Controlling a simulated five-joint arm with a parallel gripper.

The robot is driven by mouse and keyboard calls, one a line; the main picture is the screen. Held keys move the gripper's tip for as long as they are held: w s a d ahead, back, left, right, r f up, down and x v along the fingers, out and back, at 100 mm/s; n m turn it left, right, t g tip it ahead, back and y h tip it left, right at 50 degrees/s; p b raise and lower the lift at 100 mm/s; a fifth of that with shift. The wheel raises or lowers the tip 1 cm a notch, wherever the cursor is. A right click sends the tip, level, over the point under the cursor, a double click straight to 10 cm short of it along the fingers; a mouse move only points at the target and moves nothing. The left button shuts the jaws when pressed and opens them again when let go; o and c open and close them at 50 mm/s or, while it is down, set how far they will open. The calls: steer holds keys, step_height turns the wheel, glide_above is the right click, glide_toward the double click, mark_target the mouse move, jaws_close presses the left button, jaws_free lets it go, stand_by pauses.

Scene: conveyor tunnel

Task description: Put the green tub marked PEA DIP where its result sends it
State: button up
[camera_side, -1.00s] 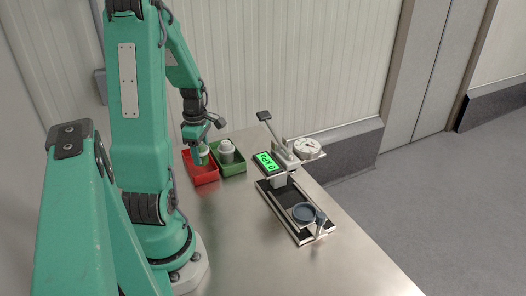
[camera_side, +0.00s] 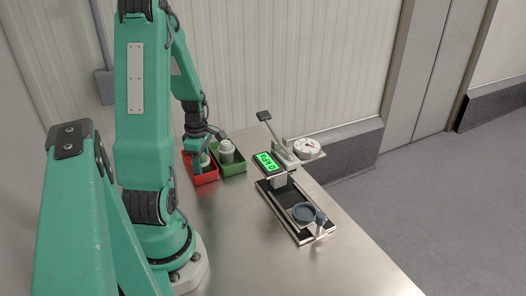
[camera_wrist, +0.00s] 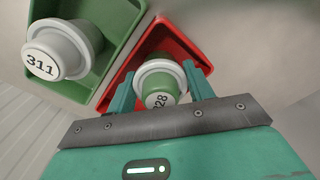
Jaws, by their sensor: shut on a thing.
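My gripper (camera_side: 200,148) is low over the red tray and shut on a small tub (camera_wrist: 166,80) with a green body and a pale rim. The wrist view shows my gripper's two fingers (camera_wrist: 160,92) on either side of the tub. A white label on it ends in "28"; its first digit is partly hidden. No PEA DIP lettering is readable. The tub (camera_side: 204,160) shows at the red tray (camera_side: 207,181), which is beneath it. I cannot tell whether it touches the tray floor. The tester's display (camera_side: 268,163) is lit green and seems to read 0 KPA.
A green tray (camera_side: 236,171) stands right of the red one, holding a pale tub (camera_wrist: 75,45) labelled 311. A round dial (camera_side: 307,148) stands behind. The front steel tabletop is clear.

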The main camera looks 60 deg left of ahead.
steer(key=shift+f, duration=0.15)
steer(key=o, duration=1.1)
step_height(320, 180, up, 12)
steer(key=shift+r, duration=0.2)
stand_by(0.4)
